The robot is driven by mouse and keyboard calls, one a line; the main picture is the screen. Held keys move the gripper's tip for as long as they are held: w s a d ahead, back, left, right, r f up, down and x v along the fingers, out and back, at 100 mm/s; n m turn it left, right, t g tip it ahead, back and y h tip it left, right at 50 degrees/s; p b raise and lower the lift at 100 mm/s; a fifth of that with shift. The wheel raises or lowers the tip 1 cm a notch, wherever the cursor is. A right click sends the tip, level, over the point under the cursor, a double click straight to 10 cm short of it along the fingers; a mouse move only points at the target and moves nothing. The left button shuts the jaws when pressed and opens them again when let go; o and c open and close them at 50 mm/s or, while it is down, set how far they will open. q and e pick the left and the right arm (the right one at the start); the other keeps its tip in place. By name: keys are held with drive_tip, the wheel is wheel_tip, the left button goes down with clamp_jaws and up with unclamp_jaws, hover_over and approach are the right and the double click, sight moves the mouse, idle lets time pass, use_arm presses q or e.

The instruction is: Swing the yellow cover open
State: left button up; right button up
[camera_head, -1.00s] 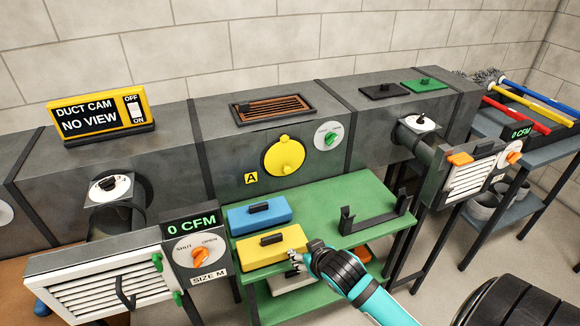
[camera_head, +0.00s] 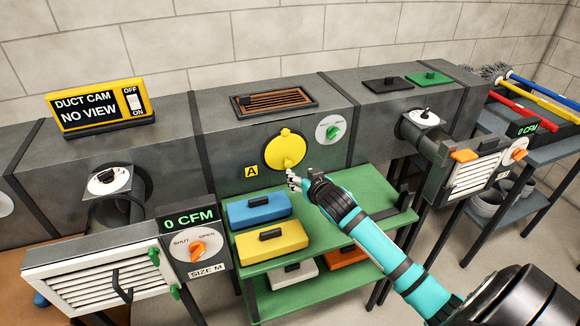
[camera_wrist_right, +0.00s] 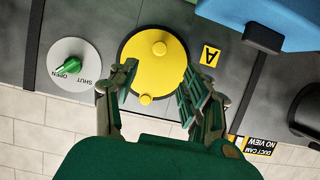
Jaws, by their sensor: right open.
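The round yellow cover (camera_head: 286,149) lies flat against the front face of the grey duct, beside a yellow "A" label (camera_head: 251,171). It has a small knob at its lower edge and a yellow tab at its top. My right gripper (camera_head: 292,178) is open and empty just in front of the cover's lower part. In the right wrist view the open fingers (camera_wrist_right: 160,97) frame the yellow cover (camera_wrist_right: 154,62) from either side, and its two knobs show between and beyond them. Contact cannot be told. My left gripper is not in view.
A dial with a green knob (camera_head: 329,129) is right of the cover. Below stands a green shelf (camera_head: 345,226) with blue (camera_head: 258,209) and yellow boxes (camera_head: 270,241). A louvred vent (camera_head: 100,270) stands at lower left. A Duct Cam display (camera_head: 101,112) sits on the duct.

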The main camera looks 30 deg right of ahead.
sight(289, 165)
drive_tip(key=x, duration=1.1)
drive_tip(key=shift+b, duration=0.3)
drive_tip(key=shift+c, duration=0.2)
clamp_jaws()
